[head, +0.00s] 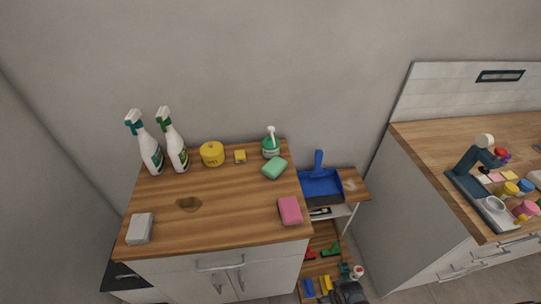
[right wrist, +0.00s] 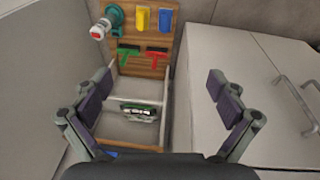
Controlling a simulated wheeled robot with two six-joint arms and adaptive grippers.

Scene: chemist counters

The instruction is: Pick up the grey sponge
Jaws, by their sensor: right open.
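The grey sponge (head: 139,228) lies flat at the front left corner of the wooden counter top (head: 230,215) in the head view. It is a pale grey block, clear of other things. My right gripper (right wrist: 158,88) shows in the right wrist view, its two fingers wide apart with nothing between them. It faces a low shelf unit and cabinet fronts, and the grey sponge does not show in that view.
A green sponge (head: 275,168) and a pink sponge (head: 290,210) lie at the counter's right side. Two spray bottles (head: 149,152), a yellow pot (head: 212,154) and a soap bottle (head: 271,147) stand along the back. A brown stain (head: 188,204) marks the wood near the grey sponge.

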